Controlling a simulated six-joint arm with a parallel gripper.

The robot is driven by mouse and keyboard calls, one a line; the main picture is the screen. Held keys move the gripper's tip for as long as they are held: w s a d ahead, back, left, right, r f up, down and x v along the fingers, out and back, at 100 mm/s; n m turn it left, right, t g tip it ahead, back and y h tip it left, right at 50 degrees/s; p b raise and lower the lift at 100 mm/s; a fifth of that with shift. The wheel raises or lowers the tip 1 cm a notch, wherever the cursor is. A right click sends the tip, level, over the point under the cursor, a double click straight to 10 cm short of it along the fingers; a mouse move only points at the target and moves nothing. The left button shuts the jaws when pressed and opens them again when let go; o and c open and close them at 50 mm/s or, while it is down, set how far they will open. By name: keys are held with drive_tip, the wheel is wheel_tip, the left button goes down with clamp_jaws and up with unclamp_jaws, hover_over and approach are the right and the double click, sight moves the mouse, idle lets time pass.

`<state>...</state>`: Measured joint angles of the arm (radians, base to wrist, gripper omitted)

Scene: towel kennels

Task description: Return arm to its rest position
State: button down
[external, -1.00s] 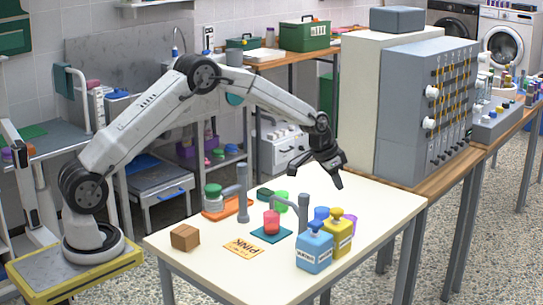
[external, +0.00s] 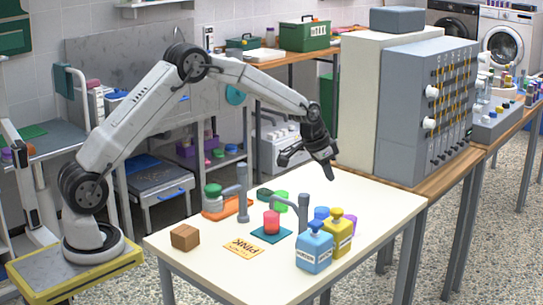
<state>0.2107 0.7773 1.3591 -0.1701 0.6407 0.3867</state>
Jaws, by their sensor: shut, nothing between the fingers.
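My arm stands on a yellow base (external: 75,270) at the left of the white table (external: 375,215). It arches up and over to the right. My gripper (external: 311,160) hangs above the back part of the table, shut and empty, apart from everything on it. Below it, a red cup (external: 271,222) sits on a teal mat (external: 272,234) at the table's middle. A green-lidded jar (external: 213,195) stands on an orange mat (external: 215,211). A green cup (external: 280,198) stands behind the red one.
Two grey posts with side arms (external: 242,190) (external: 303,215) rise from the table. A blue bottle (external: 314,250) and a yellow bottle (external: 338,235) stand front right. A grey panel cabinet (external: 410,110) stands at the right.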

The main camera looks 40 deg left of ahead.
drive_tip(key=s+a+n, duration=0.1)
drive_tip(key=s+a, duration=0.3)
drive_tip(key=s, duration=0.6)
drive_tip(key=s+a+n+y, duration=0.1)
drive_tip(key=s+a, duration=0.4)
drive_tip(key=s, duration=0.6)
drive_tip(key=s+a+n+g+y, duration=0.1)
drive_tip(key=s+a+n, duration=0.2)
drive_tip(key=s, duration=0.7)
drive_tip(key=shift+s+a+f, duration=0.15)
drive_tip(key=shift+a+f, duration=0.3)
drive_tip(key=shift+a, duration=0.8)
